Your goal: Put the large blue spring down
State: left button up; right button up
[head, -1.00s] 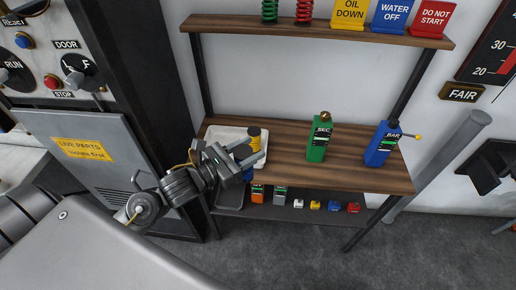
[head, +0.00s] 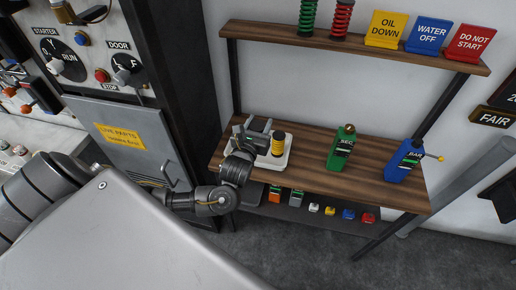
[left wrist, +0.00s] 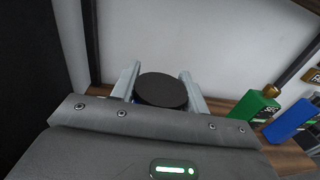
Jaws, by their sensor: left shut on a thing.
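My left gripper (head: 258,128) is at the left end of the wooden middle shelf, over the back part of a white tray (head: 267,164). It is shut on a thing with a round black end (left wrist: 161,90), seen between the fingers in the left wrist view. A little blue shows at this thing's edge, so it looks like the large blue spring; its coils are mostly hidden. In the head view the gripper hides most of it, and I cannot tell whether it touches the tray. My right gripper is not in view.
A yellow spring-like piece with a dark top (head: 277,144) stands in the tray, right beside the gripper. A green bottle (head: 341,149) and blue bottle (head: 403,160) stand farther right. Green (head: 308,16) and red (head: 341,18) springs stand on the upper shelf. Shelf between tray and green bottle is clear.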

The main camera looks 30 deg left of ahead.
pick_arm(q)
jog(key=shift+w+a+f+b, duration=0.15)
jog(key=shift+f+b, duration=0.15)
jog(key=shift+b, duration=0.15)
jog(key=a+f+b, duration=0.1)
jog(key=b, duration=0.1)
jog(key=w+a+b, duration=0.1)
jog(key=b, duration=0.1)
jog(key=a+f+b, duration=0.1)
jog(key=b, duration=0.2)
jog(key=shift+w+a+f, duration=0.3)
jog(key=shift+a, duration=0.05)
jog(key=w+a+f+p, duration=0.2)
jog(key=w+a+f, duration=0.2)
jog(key=a+f, duration=0.4)
jog(key=shift+w+a+f+p, duration=0.2)
jog(key=shift+f+p, duration=0.2)
jog(key=shift+f, duration=0.55)
jog(key=shift+f, duration=0.1)
jog(key=o, duration=1.2)
